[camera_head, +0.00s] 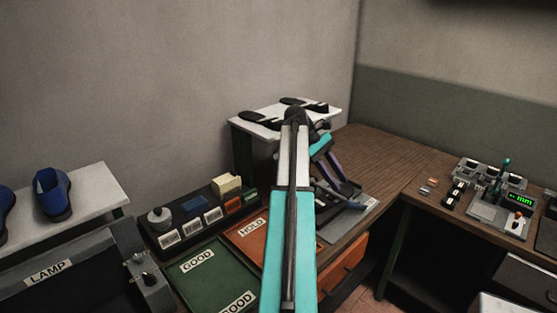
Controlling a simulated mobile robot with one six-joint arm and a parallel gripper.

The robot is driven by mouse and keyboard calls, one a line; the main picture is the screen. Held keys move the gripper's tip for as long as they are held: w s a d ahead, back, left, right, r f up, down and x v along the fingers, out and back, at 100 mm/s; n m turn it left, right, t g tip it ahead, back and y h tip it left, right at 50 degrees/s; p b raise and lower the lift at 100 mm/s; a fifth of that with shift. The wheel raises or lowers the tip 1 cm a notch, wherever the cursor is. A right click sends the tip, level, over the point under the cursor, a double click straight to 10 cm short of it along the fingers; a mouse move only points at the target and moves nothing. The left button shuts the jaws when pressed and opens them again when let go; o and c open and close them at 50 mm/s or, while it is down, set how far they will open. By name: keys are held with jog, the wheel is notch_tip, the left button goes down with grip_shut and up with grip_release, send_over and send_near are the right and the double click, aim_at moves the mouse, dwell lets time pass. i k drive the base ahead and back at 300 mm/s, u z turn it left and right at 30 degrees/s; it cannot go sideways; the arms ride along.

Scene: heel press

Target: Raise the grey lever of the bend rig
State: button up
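My gripper (347,188) hangs from my teal and white arm, low over a grey plate (333,234) on the wooden bench. A dark shoe-like piece (356,205) lies on this plate, which looks like the bend rig. A thin grey bar (329,192), perhaps its lever, slants just left of my gripper. I cannot tell whether the gripper touches it. My arm hides the left part of the rig. The fingers are small and dark, so their opening is unclear.
A white shelf (262,110) with dark soles stands behind my arm. An orange HOLD mat (245,243), a green GOOD mat (195,285) and a black organiser (190,238) lie left. A gauge with a green-knobbed lever (505,165) stands right.

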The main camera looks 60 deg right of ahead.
aim_at(333, 196)
jog(key=k, duration=1.5)
